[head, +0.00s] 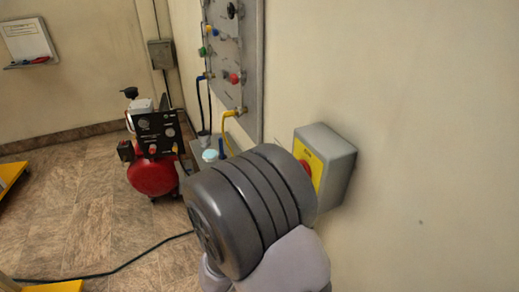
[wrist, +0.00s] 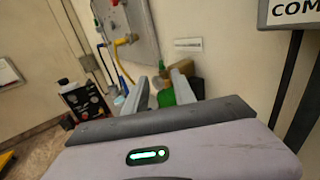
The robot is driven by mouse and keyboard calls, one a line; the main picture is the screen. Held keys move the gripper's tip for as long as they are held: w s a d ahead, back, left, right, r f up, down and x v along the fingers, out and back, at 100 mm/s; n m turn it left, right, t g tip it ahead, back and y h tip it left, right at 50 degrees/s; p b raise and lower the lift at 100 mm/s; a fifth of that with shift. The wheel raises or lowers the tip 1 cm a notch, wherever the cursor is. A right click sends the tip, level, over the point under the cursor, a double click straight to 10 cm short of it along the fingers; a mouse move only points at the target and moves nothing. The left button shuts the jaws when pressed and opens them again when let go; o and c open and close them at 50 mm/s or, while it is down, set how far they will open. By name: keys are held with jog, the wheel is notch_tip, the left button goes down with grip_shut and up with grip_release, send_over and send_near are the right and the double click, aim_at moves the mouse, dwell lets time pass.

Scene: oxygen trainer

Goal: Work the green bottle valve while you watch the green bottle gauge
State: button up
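My gripper (wrist: 161,78) shows in the wrist view with its two grey fingers apart. A green object (wrist: 166,98), perhaps part of the green bottle, shows between and beyond the fingers; I cannot tell whether they touch it. Its valve and gauge cannot be made out. In the head view my grey arm hides the gripper and the area below the panel. A small pale round top (head: 210,155) shows just left of my arm; I cannot tell what it is.
A wall panel (head: 226,60) carries coloured knobs and a yellow hose (head: 228,121). A grey box with a yellow face (head: 335,160) is on the wall close to my arm. A red compressor (head: 153,174) stands on the floor at left. A black cable (head: 118,266) crosses the floor.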

jog(key=w+d+b, duration=0.2)
jog(key=w, duration=1.2)
jog(key=shift+w, duration=0.3)
grip_shut()
